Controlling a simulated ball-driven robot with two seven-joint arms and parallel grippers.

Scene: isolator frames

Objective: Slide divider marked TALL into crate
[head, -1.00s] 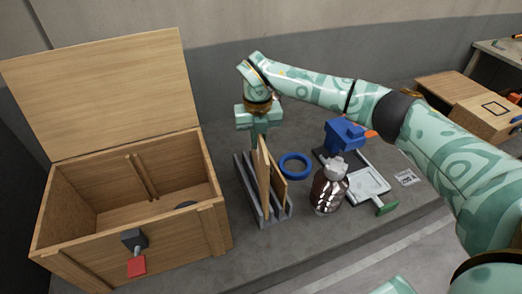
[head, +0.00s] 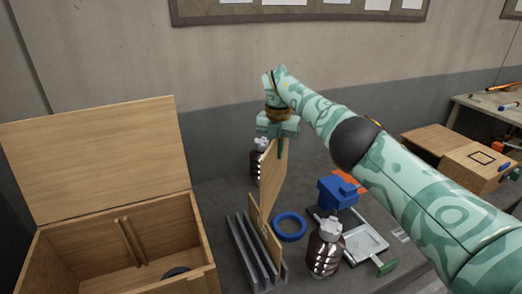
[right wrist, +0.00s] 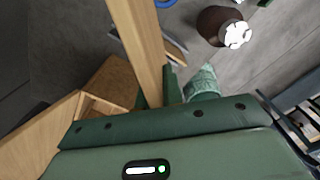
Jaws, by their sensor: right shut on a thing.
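My right gripper (head: 277,140) is shut on the top edge of a wooden divider (head: 271,178), held upright above the grey slotted rack (head: 244,257). The held divider (right wrist: 141,42) also runs between the fingers in the right wrist view. No TALL marking is readable. A shorter wooden divider (head: 263,238) stands in the rack, partly overlapped by the held one. The open wooden crate (head: 201,240) is at the left, lid raised, with a pair of vertical slot rails (head: 132,243) on its inner back wall. Its front is cut off. My left gripper is not in view.
A blue ring (head: 289,226), a brown bottle with white cap (head: 324,249), a blue block-like object (head: 338,193) and a pale tray (head: 366,243) lie right of the rack. Another bottle (head: 257,165) stands behind the held divider. The crate lid (head: 95,155) stands high at the back.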

